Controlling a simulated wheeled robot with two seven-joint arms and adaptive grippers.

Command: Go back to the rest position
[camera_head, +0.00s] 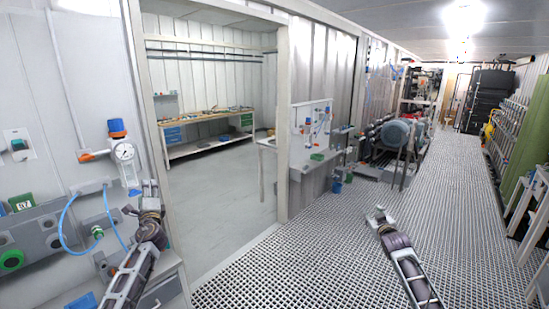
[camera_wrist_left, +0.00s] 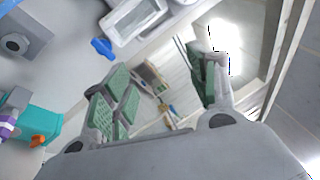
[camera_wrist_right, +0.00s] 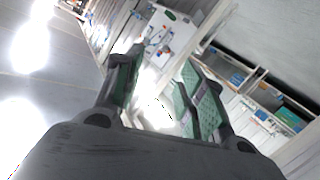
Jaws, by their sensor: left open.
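My left gripper (camera_head: 143,200) is raised in front of the wall panel at the left of the head view, close to the pressure gauge. In the left wrist view its green-padded fingers (camera_wrist_left: 160,100) stand apart with nothing between them. My right gripper (camera_head: 378,216) is out over the grated floor, right of the doorway, and touches nothing. In the right wrist view its green-padded fingers (camera_wrist_right: 160,95) stand apart with only the distant room between them.
A pressure gauge (camera_head: 124,151) with a blue and orange valve hangs on the left wall. A blue hose (camera_head: 65,222) loops over a grey panel (camera_head: 40,240) below it. The doorway shows a workbench (camera_head: 205,122). The grated floor (camera_head: 300,270) is clear.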

